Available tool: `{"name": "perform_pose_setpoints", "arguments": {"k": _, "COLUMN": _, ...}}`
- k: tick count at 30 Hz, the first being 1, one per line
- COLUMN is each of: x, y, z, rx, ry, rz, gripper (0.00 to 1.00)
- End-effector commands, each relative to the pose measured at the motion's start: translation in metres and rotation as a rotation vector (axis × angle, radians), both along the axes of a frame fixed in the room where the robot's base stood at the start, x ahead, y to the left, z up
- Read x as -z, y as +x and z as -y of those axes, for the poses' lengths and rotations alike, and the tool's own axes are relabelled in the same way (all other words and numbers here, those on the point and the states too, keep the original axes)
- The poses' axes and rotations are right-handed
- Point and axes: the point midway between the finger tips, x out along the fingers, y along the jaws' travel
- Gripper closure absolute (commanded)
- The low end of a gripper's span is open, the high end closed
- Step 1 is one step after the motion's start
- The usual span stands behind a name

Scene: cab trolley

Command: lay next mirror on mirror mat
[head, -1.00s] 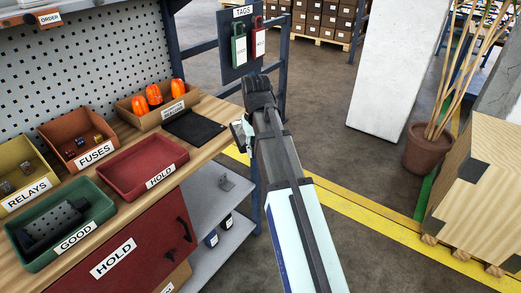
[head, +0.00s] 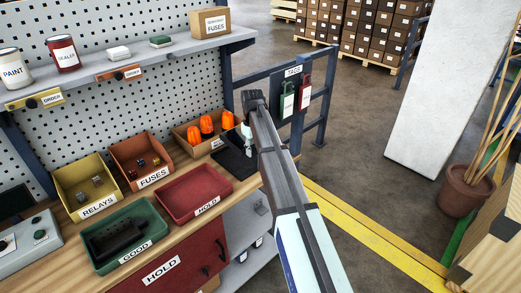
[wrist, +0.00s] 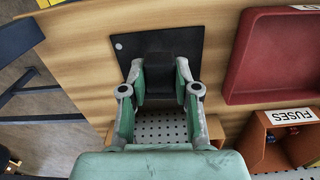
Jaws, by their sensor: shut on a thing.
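The black mirror mat (head: 229,163) lies flat on the bench, to the right of the red HOLD tray in the head view. It also shows in the wrist view (wrist: 192,38), with a small pale disc at one corner. My gripper (wrist: 158,76) is over the mat, its two fingers shut on a dark block-like thing (wrist: 158,88), which I take to be the mirror. Its face and any gap to the mat cannot be made out. In the head view my arm hides most of the gripper. A black part (head: 116,238) lies in the green GOOD tray.
The red HOLD tray (head: 172,205) is beside the mat. A box of orange items (head: 183,131) stands behind it. The FUSES bin (head: 125,172), RELAYS bin (head: 73,205) and GOOD tray (head: 97,266) are farther left. A TAGS rack (head: 291,88) stands beyond the bench end.

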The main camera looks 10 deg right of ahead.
Motion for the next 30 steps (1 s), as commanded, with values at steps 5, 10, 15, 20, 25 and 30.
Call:
{"name": "perform_pose_setpoints", "arguments": {"k": 5, "x": 0.006, "y": 0.015, "z": -0.004, "rx": -0.058, "ry": 0.001, "rz": -0.003, "gripper": 1.0}}
{"name": "perform_pose_setpoints", "arguments": {"k": 10, "x": 0.01, "y": 0.016, "z": -0.005, "rx": -0.069, "ry": 0.0, "rz": -0.004, "gripper": 1.0}}
{"name": "perform_pose_setpoints", "arguments": {"k": 15, "x": 0.016, "y": 0.016, "z": -0.005, "rx": -0.067, "ry": 0.001, "rz": -0.004, "gripper": 1.0}}
{"name": "perform_pose_setpoints", "arguments": {"k": 20, "x": 0.024, "y": 0.015, "z": -0.005, "rx": -0.067, "ry": 0.0, "rz": -0.005, "gripper": 1.0}}
{"name": "perform_pose_setpoints", "arguments": {"k": 25, "x": 0.035, "y": 0.015, "z": -0.005, "rx": -0.066, "ry": 0.0, "rz": -0.005, "gripper": 1.0}}
{"name": "perform_pose_setpoints", "arguments": {"k": 30, "x": 0.045, "y": 0.015, "z": -0.005, "rx": -0.066, "ry": 0.0, "rz": -0.004, "gripper": 1.0}}
